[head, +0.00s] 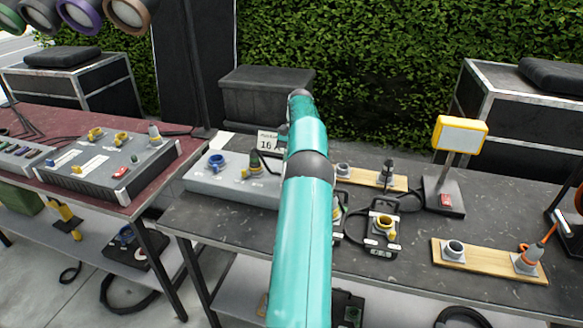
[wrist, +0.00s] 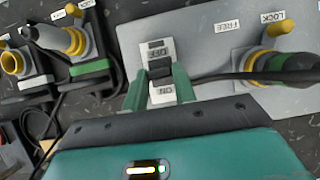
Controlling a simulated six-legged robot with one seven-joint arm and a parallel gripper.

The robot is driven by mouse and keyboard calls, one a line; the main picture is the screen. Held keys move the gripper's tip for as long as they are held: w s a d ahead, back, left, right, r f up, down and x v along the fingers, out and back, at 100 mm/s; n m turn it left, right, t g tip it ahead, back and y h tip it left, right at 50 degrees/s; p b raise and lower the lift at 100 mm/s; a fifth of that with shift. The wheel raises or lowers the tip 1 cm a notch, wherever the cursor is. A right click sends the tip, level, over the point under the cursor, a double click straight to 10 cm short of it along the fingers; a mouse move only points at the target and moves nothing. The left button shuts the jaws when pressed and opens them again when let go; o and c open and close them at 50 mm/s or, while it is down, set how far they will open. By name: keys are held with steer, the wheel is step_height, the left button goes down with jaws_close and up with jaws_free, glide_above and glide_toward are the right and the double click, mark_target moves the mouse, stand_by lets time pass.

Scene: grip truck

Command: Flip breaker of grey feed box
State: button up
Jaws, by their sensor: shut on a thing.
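The grey feed box (head: 205,182) lies on the dark table left of my arm in the head view. A blue socket (head: 217,163) sits on its left part, and my arm hides its right part. In the wrist view the grey box (wrist: 215,62) spans the upper right. Its breaker (wrist: 160,71) has a black lever on a white plate, with OFF printed above and ON below, both upside down. My gripper (wrist: 160,88) has its green fingers on either side of the lever, shut on it. I cannot tell the lever's exact position.
In the wrist view a plug with a black cable (wrist: 278,66) sits at a yellow LOCK part, right of the breaker. Yellow connectors (wrist: 82,42) lie left. A yellow lamp (head: 460,134) and a wooden board (head: 490,262) stand on the table to the right.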

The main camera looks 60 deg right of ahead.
steer(key=shift+d, duration=0.1)
stand_by(0.3)
steer(key=o, duration=1)
steer(key=shift+r, duration=0.1)
steer(key=shift+r, duration=1.55)
steer(key=shift+s+a+r, duration=0.2)
steer(key=shift+a+r, duration=0.25)
steer(key=shift+r, duration=0.1)
steer(key=shift+s+a+r, duration=0.2)
steer(key=shift+a+r, duration=0.2)
steer(key=shift+r, duration=0.1)
steer(key=s+a+r, duration=0.5)
steer(key=a+r, duration=0.2)
steer(key=a, duration=0.4)
steer(key=shift+s+r, duration=0.2)
steer(key=shift+r, duration=0.1)
